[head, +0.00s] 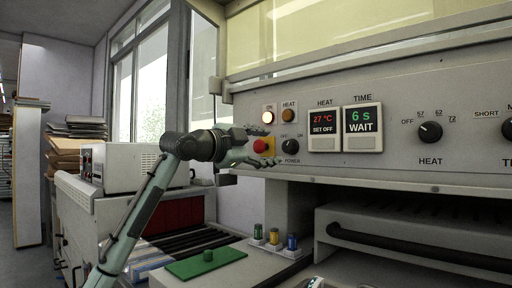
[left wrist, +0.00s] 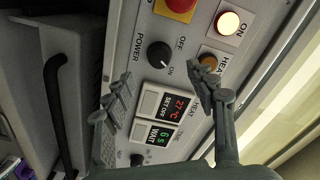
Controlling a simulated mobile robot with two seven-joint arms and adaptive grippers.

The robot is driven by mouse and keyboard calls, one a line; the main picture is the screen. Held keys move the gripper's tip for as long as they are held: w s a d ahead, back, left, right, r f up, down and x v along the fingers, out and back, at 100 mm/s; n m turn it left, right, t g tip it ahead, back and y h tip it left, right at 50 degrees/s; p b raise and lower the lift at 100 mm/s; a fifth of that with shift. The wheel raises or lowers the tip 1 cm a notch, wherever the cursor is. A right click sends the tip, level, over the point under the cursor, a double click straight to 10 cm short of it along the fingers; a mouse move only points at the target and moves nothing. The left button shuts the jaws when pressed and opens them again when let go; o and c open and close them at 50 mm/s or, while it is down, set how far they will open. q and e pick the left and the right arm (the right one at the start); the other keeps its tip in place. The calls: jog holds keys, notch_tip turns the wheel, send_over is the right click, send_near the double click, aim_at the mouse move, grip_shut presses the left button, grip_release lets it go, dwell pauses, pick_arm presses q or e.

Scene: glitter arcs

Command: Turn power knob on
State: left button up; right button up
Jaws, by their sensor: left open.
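The power knob (head: 290,147) is a round black knob on the grey front panel, labelled POWER, with OFF and ON above it. It shows clearly in the left wrist view (left wrist: 159,55); I cannot surely read its pointer. My left gripper (head: 264,146) is open and empty, just left of the knob in the head view and over the red and yellow stop button. In the left wrist view my left gripper (left wrist: 165,82) has its fingers spread, with the knob beyond and between them, not touched. My right gripper cannot be made out.
The red stop button on yellow (head: 262,146) adjoins the knob. The ON lamp (head: 267,117) glows; an orange HEAT button (head: 288,115) is beside it. Displays (head: 325,130) read 27 °C, SET OFF and 6 s, WAIT. The heat knob (head: 430,132) is farther right. A ledge runs below the panel.

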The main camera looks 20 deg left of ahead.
pick_arm(q)
jog(key=shift+v, duration=2.3)
